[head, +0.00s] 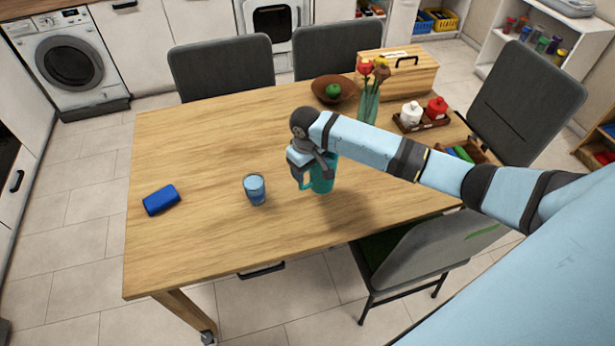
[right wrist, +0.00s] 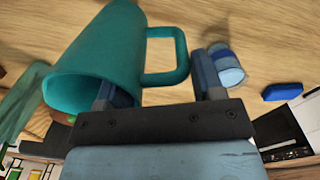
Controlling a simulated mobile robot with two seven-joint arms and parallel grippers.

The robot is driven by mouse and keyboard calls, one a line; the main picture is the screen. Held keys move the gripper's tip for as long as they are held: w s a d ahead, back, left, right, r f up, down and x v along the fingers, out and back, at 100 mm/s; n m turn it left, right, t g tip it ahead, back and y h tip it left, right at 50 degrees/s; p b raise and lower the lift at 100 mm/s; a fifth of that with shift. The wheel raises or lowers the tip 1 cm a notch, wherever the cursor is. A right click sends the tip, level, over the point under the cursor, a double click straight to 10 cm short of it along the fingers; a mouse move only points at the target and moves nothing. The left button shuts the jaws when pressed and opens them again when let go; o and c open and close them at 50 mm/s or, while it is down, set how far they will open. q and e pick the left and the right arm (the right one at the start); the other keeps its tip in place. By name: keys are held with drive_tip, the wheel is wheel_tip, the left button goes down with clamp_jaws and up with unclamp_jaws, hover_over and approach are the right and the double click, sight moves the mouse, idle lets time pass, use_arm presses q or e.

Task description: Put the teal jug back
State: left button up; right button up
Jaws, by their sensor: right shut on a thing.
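The teal jug (head: 322,178) is near the middle of the wooden table, upright, under my right gripper (head: 310,166). In the right wrist view the jug (right wrist: 98,55) fills the upper left, with its handle (right wrist: 182,55) between the two fingers of the gripper (right wrist: 160,82). The gripper is shut on the jug at its handle side. I cannot tell whether the jug's base touches the table. My left gripper is not in view.
A blue glass (head: 255,188) stands left of the jug, and a blue block-like item (head: 161,199) lies farther left. The table's left half is mostly clear.

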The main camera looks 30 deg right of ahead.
sight(307, 186)
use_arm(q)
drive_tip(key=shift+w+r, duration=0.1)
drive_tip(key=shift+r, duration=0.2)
use_arm(e)
drive_tip(key=shift+f, duration=2.25)
drive_tip(key=o, duration=1.4)
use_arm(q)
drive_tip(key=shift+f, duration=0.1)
use_arm(e)
drive_tip(key=shift+o, duration=0.2)
